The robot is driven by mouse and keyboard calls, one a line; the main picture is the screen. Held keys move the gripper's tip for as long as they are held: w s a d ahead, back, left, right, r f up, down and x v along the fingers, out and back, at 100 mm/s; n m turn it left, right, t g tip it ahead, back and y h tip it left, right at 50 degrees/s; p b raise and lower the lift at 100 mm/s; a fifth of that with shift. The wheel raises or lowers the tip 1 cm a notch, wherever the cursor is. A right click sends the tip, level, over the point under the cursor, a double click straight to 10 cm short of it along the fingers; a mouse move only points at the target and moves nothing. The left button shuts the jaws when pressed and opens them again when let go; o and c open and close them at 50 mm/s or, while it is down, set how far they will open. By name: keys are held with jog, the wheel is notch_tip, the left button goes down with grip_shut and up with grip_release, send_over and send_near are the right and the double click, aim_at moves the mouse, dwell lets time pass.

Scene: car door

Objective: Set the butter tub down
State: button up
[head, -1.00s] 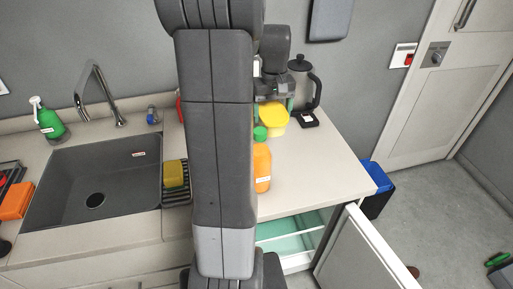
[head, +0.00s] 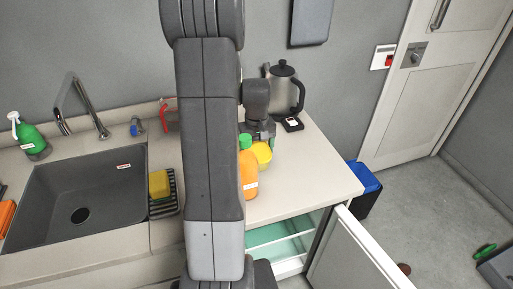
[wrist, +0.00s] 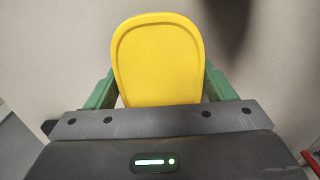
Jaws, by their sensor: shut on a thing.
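The yellow butter tub (head: 263,153) is between my gripper's green fingers. In the head view it shows just right of and behind the orange bottle (head: 249,174), which partly hides it. My gripper (wrist: 158,82) is shut on the tub, with one finger on each side. In the wrist view the tub's yellow rounded lid (wrist: 158,58) fills the middle, with pale counter surface around it. The tub is over or on the counter (head: 310,172); I cannot tell whether its base touches.
A kettle (head: 286,90) stands behind, near the wall. The sink (head: 80,205) and a sponge on a rack (head: 159,184) are to the left. The counter right of the tub is clear to its edge. Below, a drawer (head: 285,245) and a door (head: 350,255) stand open.

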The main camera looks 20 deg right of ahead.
jog(key=o, duration=0.9)
jog(key=shift+f, duration=0.15)
jog(key=shift+c, duration=0.2)
jog(key=o, duration=0.4)
